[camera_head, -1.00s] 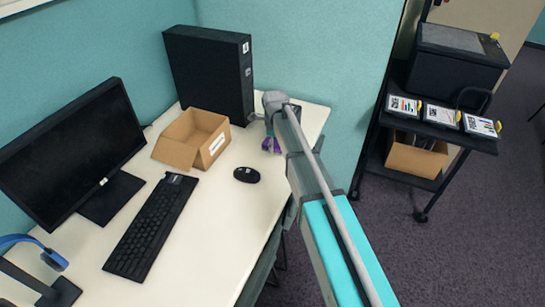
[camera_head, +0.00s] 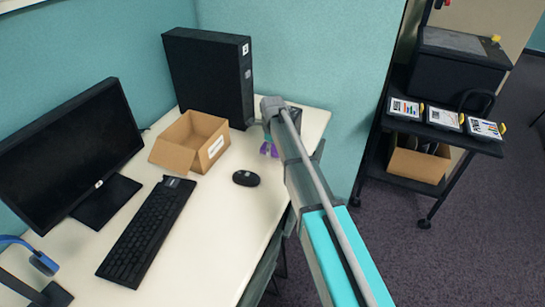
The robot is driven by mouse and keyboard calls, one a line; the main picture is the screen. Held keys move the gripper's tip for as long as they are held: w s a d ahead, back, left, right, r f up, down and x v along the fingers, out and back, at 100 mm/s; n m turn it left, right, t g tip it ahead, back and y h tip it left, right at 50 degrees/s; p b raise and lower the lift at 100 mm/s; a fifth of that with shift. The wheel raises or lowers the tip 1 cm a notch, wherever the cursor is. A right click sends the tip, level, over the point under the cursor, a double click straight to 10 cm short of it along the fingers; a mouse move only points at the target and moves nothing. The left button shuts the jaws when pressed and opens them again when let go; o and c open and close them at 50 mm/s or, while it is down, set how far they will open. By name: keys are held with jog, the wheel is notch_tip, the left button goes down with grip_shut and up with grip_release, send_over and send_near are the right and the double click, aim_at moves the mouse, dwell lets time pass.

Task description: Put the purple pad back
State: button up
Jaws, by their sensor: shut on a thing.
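My gripper (camera_head: 267,141) is over the far right part of the white desk, right of the open cardboard box. It is shut on a small purple thing, which I take to be the purple pad (camera_head: 264,148). The purple shows as two small patches at the fingertips. My arm hides part of the gripper and the desk behind it. I cannot tell whether the purple pad touches the desk top.
The desk (camera_head: 225,215) holds a cardboard box (camera_head: 172,158), a computer tower (camera_head: 205,75), a mouse (camera_head: 246,178), a keyboard (camera_head: 148,230) and a monitor (camera_head: 70,150). A dark item (camera_head: 293,115) lies partly behind my arm.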

jog(key=shift+f+b, duration=1.4)
jog(key=shift+f, duration=0.3)
jog(key=shift+f, duration=0.1)
jog(key=o, duration=0.9)
notch_tip(320, 180, up, 12)
jog(key=p, duration=1.2)
jog(key=s+d+n, duration=2.2)
jog(key=s+d, duration=0.1)
jog(key=s, duration=0.2)
jog(key=shift+s, duration=0.35)
